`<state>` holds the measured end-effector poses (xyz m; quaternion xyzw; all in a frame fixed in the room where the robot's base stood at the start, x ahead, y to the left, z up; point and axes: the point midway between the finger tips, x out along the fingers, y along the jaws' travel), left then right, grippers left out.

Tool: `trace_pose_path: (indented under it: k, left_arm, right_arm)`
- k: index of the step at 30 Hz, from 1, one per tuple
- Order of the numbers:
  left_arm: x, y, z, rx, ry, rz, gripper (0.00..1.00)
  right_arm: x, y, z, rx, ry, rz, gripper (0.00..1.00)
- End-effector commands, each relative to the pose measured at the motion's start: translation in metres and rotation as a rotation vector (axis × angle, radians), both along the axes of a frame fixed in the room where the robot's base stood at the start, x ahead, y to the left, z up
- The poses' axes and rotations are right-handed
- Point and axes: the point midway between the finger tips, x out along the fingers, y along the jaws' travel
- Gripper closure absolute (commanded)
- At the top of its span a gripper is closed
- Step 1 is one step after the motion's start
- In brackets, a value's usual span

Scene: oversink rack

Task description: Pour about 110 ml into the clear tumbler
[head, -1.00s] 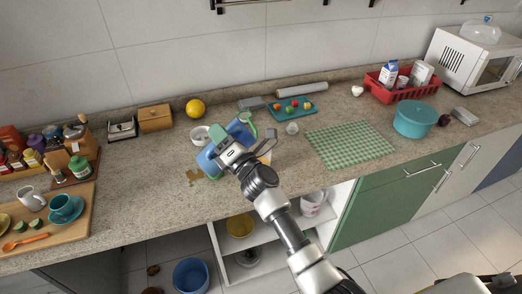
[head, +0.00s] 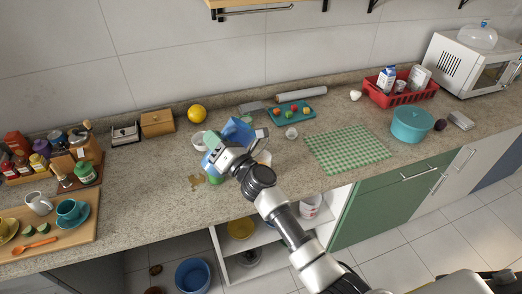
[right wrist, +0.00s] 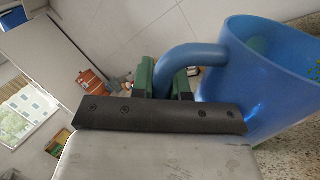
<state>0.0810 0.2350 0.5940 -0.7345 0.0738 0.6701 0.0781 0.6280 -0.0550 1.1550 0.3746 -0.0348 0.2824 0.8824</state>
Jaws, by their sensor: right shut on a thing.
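My right gripper (head: 221,150) is shut on the handle of the blue pitcher (head: 238,130), over the counter. In the right wrist view the green fingers close around the handle, and the translucent blue pitcher (right wrist: 262,80) fills the right side, its open rim showing. How much liquid is in it cannot be told. A small round pale vessel (head: 291,133), which looks like the clear tumbler, stands on the counter to the right of the pitcher, apart from it. Its contents are too small to make out. My left gripper is not in view.
A teal tray (head: 290,112) with small colourful pieces lies behind the tumbler. A green checked cloth (head: 347,148) and a teal pot (head: 411,125) are to the right. Counter left of my gripper is mostly clear.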

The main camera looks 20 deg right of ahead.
Motion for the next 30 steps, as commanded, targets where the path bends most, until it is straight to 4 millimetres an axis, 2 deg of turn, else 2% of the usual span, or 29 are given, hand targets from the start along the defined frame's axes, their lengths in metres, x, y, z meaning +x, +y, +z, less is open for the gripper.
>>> trace_pose_path:
  k: [1, 2, 9, 15, 21, 30]
  left_arm:
    - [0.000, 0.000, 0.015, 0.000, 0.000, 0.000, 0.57]
    - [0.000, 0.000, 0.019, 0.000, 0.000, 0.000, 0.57]
    - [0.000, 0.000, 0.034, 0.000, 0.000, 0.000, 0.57]
    - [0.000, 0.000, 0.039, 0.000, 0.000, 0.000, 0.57]
    - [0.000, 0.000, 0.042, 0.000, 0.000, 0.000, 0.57]
    - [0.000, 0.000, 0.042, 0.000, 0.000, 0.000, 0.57]
  right_arm:
    - [-0.001, 0.007, 0.006, -0.090, -0.017, 0.001, 1.00]
    - [-0.001, 0.010, 0.004, -0.138, -0.027, 0.001, 1.00]
    - [-0.005, 0.039, -0.016, -0.428, -0.088, -0.008, 1.00]
    - [-0.006, 0.051, -0.037, -0.628, -0.132, -0.015, 1.00]
    - [-0.006, 0.055, -0.049, -0.732, -0.156, -0.018, 1.00]
    - [-0.006, 0.056, -0.052, -0.759, -0.162, -0.019, 1.00]
